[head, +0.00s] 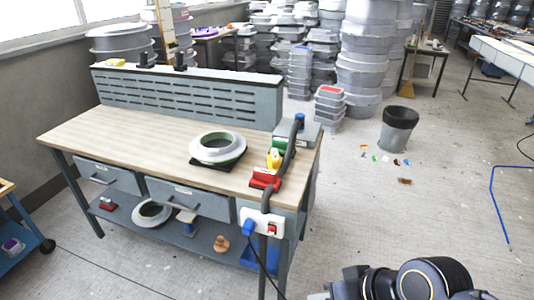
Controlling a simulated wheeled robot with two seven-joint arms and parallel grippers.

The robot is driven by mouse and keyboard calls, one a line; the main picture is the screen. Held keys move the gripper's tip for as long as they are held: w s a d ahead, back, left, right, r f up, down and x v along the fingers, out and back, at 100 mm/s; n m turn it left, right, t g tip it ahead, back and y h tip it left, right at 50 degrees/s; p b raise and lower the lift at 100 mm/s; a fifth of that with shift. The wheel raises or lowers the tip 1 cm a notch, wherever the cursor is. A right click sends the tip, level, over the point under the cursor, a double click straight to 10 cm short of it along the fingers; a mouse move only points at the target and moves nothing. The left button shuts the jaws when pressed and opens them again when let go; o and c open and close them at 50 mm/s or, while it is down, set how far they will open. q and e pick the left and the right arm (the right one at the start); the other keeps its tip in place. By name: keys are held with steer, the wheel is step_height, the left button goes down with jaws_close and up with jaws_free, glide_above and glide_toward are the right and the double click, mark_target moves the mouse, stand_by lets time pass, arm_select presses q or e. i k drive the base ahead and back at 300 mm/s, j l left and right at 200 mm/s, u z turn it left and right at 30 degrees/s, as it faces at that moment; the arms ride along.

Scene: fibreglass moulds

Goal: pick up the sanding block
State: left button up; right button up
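I cannot tell for certain which object is the sanding block. A small red block-like item (107,204) sits on the bench's lower shelf at the left. Part of my dark arm shows at the bottom right, well apart from the bench. Neither gripper's fingers are visible.
A round white mould (217,147) sits on the bench. A dark hose or handle and a power box (261,223) with a cable are at its right end. A bin (397,128) and small scraps are on the floor. The floor right of the bench is mostly clear.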

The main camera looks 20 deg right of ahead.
mark_target(281, 145)
steer(key=l+u, duration=0.1)
steer(key=u, duration=0.4)
steer(key=l+u, duration=0.1)
steer(key=u, duration=0.35)
steer(key=l+u, duration=0.1)
steer(key=u, duration=0.4)
steer(key=l+u, duration=0.15)
steer(key=u, duration=0.3)
steer(key=k+l, duration=0.1)
steer(key=l, duration=0.45)
steer(key=k+l, duration=0.1)
steer(key=l, duration=0.45)
steer(key=k+l, duration=0.1)
steer(key=l, duration=1)
steer(key=k+l, duration=0.15)
steer(key=l, duration=0.4)
steer(key=k+l+u, duration=0.1)
steer(key=l, duration=0.5)
